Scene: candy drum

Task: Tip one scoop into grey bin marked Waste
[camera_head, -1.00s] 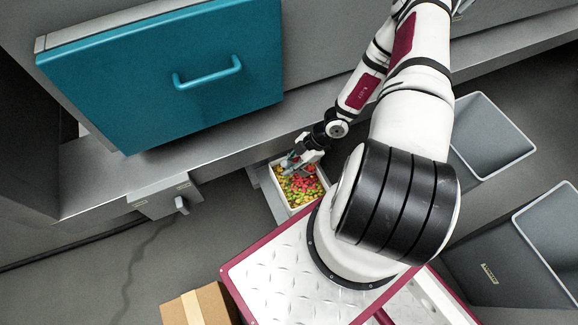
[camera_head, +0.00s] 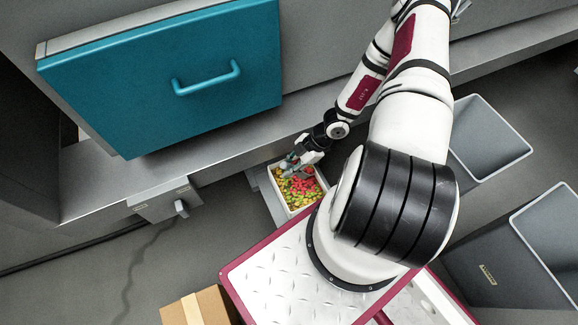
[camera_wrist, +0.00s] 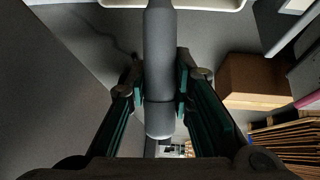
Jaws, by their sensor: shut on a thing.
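My gripper (camera_head: 296,160) is at the far side of a white tray (camera_head: 322,180) filled with red, green and yellow candy (camera_head: 300,190). In the wrist view, my gripper (camera_wrist: 163,105) is shut on the grey handle of the scoop (camera_wrist: 172,50). The scoop's bowl cannot be made out, so I cannot tell how much candy is in it. Two grey bins stand at the right: a farther one (camera_head: 485,150) and a nearer one (camera_head: 465,262) with a small label whose words are too small to read.
A teal panel with a handle (camera_head: 160,75) fills the upper left above a grey ledge (camera_head: 220,140). A control box with a knob (camera_head: 165,198) is on the ledge's front. A cardboard box (camera_head: 200,306) stands at the bottom; a brown box (camera_wrist: 262,80) shows in the wrist view.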

